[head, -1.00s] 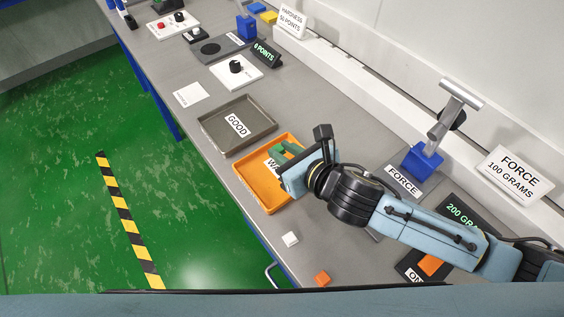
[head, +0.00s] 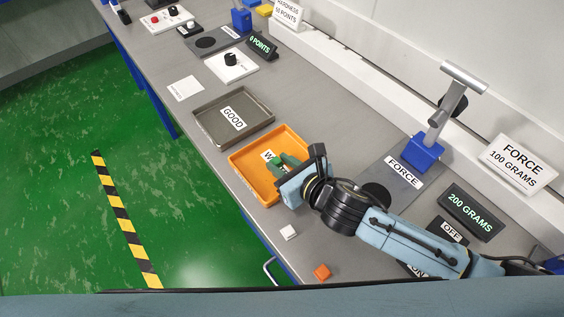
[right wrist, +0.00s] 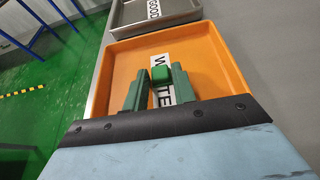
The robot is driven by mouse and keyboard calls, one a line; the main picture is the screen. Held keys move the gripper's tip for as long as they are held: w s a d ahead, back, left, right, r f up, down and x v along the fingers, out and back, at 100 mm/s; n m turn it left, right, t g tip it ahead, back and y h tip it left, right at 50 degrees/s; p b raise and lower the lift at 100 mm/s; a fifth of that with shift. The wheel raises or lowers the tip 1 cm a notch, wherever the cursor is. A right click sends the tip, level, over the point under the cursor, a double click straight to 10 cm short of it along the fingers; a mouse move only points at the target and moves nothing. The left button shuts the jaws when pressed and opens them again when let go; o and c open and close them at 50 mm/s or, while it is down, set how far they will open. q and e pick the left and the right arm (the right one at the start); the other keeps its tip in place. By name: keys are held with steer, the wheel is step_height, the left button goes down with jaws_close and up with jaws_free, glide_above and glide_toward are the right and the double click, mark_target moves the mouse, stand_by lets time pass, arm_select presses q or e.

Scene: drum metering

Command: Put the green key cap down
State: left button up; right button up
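The green key cap (right wrist: 160,73) is a small bright green block between the two dark green fingertips of my right gripper in the right wrist view. My right gripper (head: 283,162) is shut on it, with a finger at each side. In the head view the gripper is over the orange tray (head: 240,165), whose white label is partly covered by the fingers. In the right wrist view the tray's rim (right wrist: 224,60) surrounds the fingertips. I cannot tell whether the cap touches the tray floor. My left gripper is not in view.
A grey tray labelled GOOD (head: 205,120) stands just beyond the orange tray. A white cap (head: 288,232) and an orange cap (head: 321,271) lie near the table edge. A blue force stand (head: 425,152) and a 200 GRAMS display (head: 470,215) are to the right.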

steer(key=o, duration=0.3)
steer(key=shift+r, duration=0.1)
steer(key=shift+s+d+r, duration=0.15)
steer(key=shift+s, duration=0.05)
steer(key=p+v, duration=0.1)
steer(key=v, duration=1)
steer(key=shift+s+d+p, duration=0.15)
steer(key=shift+s+p, duration=0.05)
steer(key=shift+p, duration=0.1)
